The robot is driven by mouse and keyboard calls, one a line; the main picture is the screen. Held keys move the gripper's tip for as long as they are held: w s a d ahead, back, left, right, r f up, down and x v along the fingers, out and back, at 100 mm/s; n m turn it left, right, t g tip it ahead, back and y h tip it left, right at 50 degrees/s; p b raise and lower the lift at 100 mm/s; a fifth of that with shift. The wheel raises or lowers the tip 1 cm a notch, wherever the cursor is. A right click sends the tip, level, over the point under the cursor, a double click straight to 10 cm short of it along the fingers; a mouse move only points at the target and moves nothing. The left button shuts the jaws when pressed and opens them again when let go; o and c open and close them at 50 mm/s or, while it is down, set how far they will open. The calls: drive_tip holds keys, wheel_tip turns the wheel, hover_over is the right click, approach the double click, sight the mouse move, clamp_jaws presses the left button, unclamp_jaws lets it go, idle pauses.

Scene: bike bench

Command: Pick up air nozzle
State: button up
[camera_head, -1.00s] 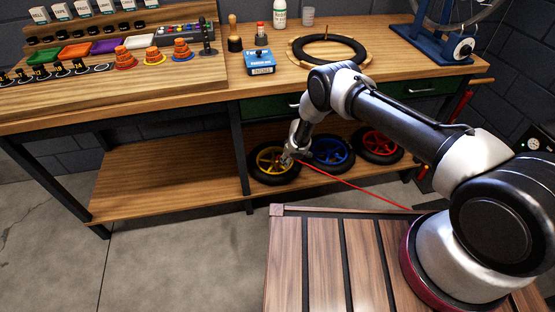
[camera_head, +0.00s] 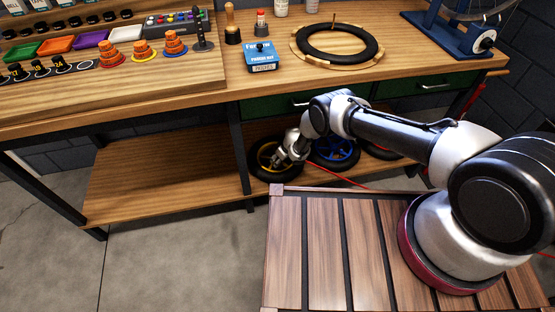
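My gripper (camera_head: 276,162) is low at the lower shelf, in front of the wheel with the yellow rim (camera_head: 264,154). Its fingers are small and dark against the wheel, so I cannot tell whether they are open or shut. A thin red hose (camera_head: 340,178) runs from beside my gripper to the right, past the shelf's front edge. I cannot make out the air nozzle itself; the hose's left end is hidden at my gripper and wrist.
The lower shelf (camera_head: 165,180) is bare on the left. The workbench top (camera_head: 225,98) above carries a blue box (camera_head: 263,57), a tyre (camera_head: 338,42) and stacked cones (camera_head: 108,58).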

drive_tip(key=shift+f, duration=0.35)
drive_tip(key=shift+w, duration=0.1)
clamp_jaws()
drive_tip(key=shift+r, duration=0.15)
